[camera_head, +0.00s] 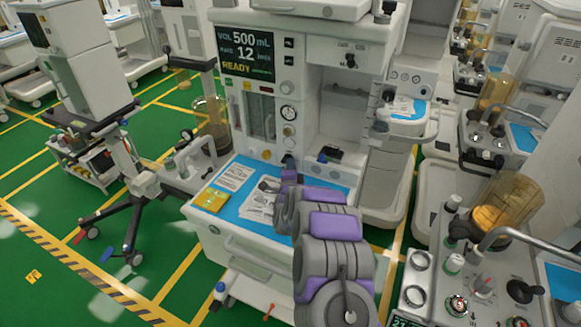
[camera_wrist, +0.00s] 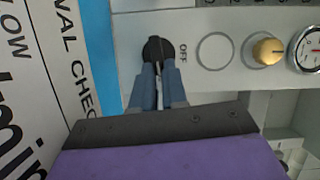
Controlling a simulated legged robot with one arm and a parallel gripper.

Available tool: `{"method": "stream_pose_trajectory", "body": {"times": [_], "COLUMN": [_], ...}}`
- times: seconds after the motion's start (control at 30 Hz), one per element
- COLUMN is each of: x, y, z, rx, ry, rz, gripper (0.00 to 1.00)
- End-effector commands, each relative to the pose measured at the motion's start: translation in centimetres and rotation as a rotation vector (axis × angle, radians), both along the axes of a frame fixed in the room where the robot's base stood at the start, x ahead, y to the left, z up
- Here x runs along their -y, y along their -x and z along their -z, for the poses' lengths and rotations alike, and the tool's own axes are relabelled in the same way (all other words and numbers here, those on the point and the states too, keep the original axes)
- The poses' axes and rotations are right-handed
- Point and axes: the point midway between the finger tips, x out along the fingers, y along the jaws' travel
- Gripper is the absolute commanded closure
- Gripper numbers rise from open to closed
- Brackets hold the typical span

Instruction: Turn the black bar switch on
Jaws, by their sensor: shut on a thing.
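The black bar switch (camera_wrist: 156,46) is a round black knob with a raised bar, on a white panel. It is in the upper middle of the wrist view, with the word OFF printed beside it on the right. My gripper (camera_wrist: 158,72) has its blue-grey fingers shut on the lower part of the switch's bar, and the fingertips cover part of it. In the head view my gripper (camera_head: 289,161) reaches the front panel of the middle anaesthesia cart (camera_head: 260,155), above its blue work surface. The switch cannot be made out there behind the gripper.
A round ring (camera_wrist: 215,51), a gold knob (camera_wrist: 268,51) and a dial gauge (camera_wrist: 309,49) line the panel beside the switch. Papers (camera_head: 234,176) and a yellow pad (camera_head: 212,199) lie on the blue work surface (camera_head: 258,224). Another cart (camera_head: 470,245) stands close on the right.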

Motion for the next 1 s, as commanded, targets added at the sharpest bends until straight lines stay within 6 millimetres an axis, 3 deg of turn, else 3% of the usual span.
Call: {"method": "stream_pose_trajectory", "body": {"times": [0.27,0.3,0.53,0.83,1.0], "x": [0.1,0.1,0.0,0.1,0.2], "y": [0.2,0.2,0.2,0.3,1.5], "z": [0.7,0.7,0.4,0.2,0.0], "rx": [-0.014,-0.013,-0.009,-0.006,-0.007], "ry": [0.004,0.004,0.002,0.001,0.0], "rz": [-0.001,0.0,0.0,0.0,0.001], "gripper": [1.0,0.84,0.62,0.62,0.62]}}
